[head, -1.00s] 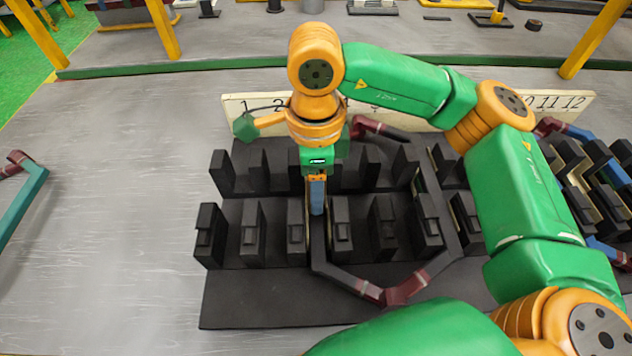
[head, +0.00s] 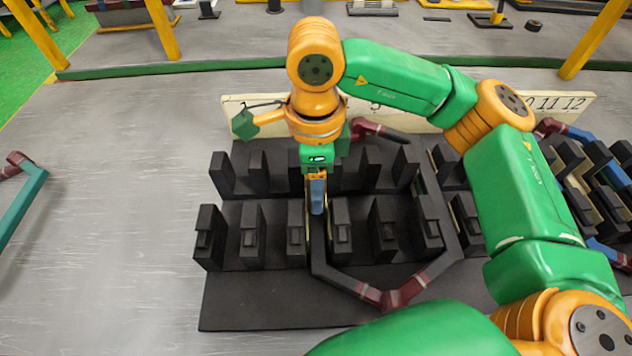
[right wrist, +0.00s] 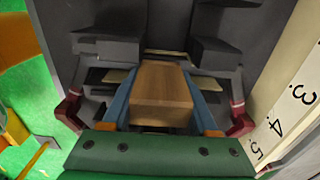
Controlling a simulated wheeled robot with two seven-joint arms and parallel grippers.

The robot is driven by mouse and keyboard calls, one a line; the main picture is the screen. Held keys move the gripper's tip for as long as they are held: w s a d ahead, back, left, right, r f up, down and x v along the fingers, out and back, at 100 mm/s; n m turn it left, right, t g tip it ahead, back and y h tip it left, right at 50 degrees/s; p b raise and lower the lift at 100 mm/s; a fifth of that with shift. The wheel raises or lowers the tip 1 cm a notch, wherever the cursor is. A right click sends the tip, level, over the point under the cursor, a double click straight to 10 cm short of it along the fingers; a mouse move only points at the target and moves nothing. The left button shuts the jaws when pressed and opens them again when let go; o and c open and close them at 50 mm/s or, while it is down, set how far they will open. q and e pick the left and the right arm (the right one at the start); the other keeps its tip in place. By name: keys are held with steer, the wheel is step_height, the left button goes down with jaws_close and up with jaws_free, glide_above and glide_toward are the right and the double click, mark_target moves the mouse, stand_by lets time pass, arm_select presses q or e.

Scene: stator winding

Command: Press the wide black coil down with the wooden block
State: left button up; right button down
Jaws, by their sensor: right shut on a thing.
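The wide black coil (head: 338,281) lies in the dark stator block (head: 260,305), with dark red joints at its near end and another dark red part at its far end (head: 366,126). One long side runs in the slot below my right gripper (head: 317,207); the other runs further right. My right gripper points down between the rows of teeth. In the right wrist view it is shut on the wooden block (right wrist: 162,92), held between two blue fingers. Whether the block touches the coil is hidden. My left gripper is not in view.
A numbered cream board (head: 240,105) stands behind the stator block. Blue and red coils (head: 606,250) sit in the teeth at the right. A teal coil with a dark red corner (head: 22,205) lies at the left edge. The grey table between is clear.

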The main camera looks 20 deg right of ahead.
step_height(320, 180, up, 11)
steer(key=p, duration=0.7)
steer(key=shift+f, duration=0.2)
